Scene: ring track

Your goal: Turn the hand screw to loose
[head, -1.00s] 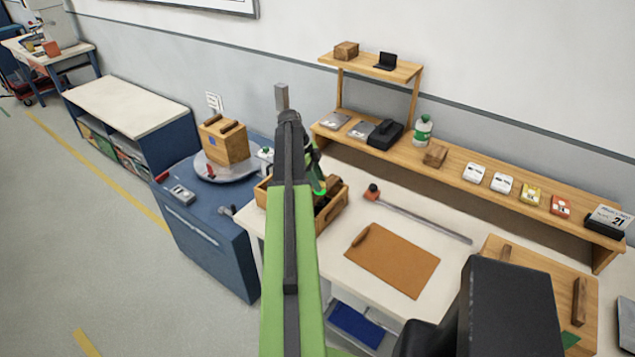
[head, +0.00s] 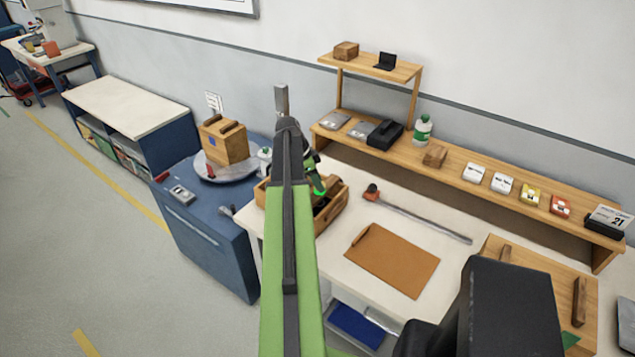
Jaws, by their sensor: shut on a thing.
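My gripper (head: 319,189) is at the wooden tray (head: 331,217) on the left end of the white workbench. It points down behind my green arm, with a small green glow near its tip. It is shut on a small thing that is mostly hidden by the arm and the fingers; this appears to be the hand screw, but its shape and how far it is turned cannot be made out. Brown wooden parts show beside the fingers inside the tray.
A brown mat (head: 392,262) and a long rod with a red-brown end (head: 372,192) lie on the workbench. A wooden shelf (head: 455,172) runs along its back. To the left, a wooden box (head: 224,143) stands on a round plate on a blue cabinet (head: 200,235).

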